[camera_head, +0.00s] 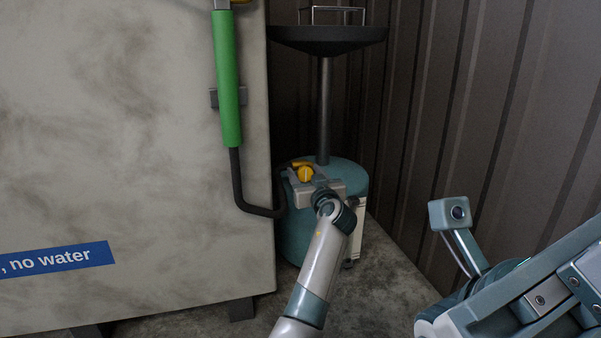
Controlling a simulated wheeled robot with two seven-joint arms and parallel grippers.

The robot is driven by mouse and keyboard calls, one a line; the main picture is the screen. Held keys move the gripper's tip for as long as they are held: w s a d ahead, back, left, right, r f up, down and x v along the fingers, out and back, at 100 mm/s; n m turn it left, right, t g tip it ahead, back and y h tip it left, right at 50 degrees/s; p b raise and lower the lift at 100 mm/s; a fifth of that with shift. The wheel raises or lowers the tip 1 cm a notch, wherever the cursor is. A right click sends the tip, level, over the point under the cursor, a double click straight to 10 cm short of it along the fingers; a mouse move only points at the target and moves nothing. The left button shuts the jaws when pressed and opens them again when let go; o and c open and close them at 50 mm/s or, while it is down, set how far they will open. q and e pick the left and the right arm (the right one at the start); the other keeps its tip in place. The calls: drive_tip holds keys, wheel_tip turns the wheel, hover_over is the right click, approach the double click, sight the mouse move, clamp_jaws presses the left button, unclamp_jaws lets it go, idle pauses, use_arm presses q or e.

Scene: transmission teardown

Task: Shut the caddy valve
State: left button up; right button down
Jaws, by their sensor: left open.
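The caddy is a teal round tank (350,180) on the floor in the corner, with a dark post and a wide black funnel dish (326,38) above. Its yellow valve handle (305,173) shows at the tank's upper left. My left gripper (304,181) is open at the yellow handle, its arm reaching up from the bottom. I cannot tell whether the fingers touch the handle; the gripper body hides the lower part of the valve. My right arm shows at the lower right, but its fingers are out of view.
A large grey mottled cabinet (140,150) with a blue "no water" label (55,260) stands close on the left. A green handle (227,80) with a black hose (238,185) hangs on its side. A dark ribbed wall (470,90) is behind. Bare floor (375,290) lies in front.

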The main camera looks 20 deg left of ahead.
use_arm(q)
drive_tip(key=c, duration=1)
